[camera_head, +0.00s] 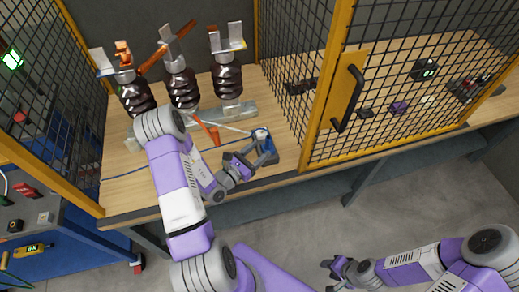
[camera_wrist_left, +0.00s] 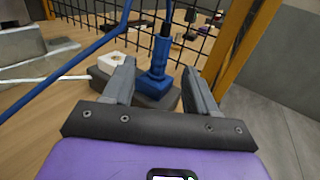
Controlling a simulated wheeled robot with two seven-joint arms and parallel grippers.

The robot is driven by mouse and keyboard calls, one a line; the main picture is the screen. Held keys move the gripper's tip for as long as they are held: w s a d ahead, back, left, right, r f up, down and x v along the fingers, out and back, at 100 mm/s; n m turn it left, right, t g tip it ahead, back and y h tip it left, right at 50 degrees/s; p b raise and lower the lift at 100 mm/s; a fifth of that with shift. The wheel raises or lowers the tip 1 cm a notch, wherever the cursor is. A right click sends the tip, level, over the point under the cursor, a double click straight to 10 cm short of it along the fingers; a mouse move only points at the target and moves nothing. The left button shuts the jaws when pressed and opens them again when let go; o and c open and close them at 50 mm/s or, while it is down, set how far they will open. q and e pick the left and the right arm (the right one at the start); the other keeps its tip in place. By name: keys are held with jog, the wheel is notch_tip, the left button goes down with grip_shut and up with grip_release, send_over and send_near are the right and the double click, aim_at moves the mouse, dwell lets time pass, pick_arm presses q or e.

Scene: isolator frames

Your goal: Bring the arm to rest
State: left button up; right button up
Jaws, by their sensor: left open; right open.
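My left gripper (camera_head: 256,155) is over the front edge of the wooden bench, its arm bent above the bench. In the left wrist view, the left gripper (camera_wrist_left: 160,85) has its two fingers apart. A blue tool (camera_wrist_left: 157,58) stands upright on a dark base (camera_wrist_left: 150,95) just beyond and between the fingers in that view. I see no contact, and the gap is hard to judge. The blue tool (camera_head: 266,143) is partly hidden by the gripper in the head view. My right gripper (camera_head: 335,273) is open and empty over the grey floor, low in the picture.
Dark ribbed insulators (camera_head: 183,88) with metal tops stand at the back of the bench (camera_head: 130,192). A yellow-framed mesh door (camera_head: 347,95) with a black handle stands right of the left gripper. Another mesh panel (camera_head: 60,90) is at left. The floor in front is clear.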

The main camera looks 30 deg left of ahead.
dwell(0.3)
pick_arm(q)
jog(key=s+d+f+m+g+h, duration=0.45)
jog(key=s+d+m+g, duration=0.3)
jog(key=d, duration=0.35)
jog(key=s+d+f+m+g+h, duration=0.3)
jog(key=s+d+m+g+h, duration=0.4)
jog(key=d, duration=0.4)
jog(key=s+a+f+m+g+y, duration=0.2)
jog(key=s+f+m+g+y, duration=0.5)
jog(key=s+m+y, duration=0.25)
jog(key=w+f+m+t+y, duration=0.1)
jog(key=w+f+m+t, duration=0.1)
jog(key=w+m, duration=0.4)
jog(key=shift+d+f+m+t, duration=0.25)
jog(key=shift+d+m+t, duration=0.05)
jog(key=shift+t, duration=0.45)
jog(key=shift+w+d+r+m+t, duration=0.1)
jog(key=shift+w+d+m+t, duration=0.15)
jog(key=shift+w+m+t, duration=0.25)
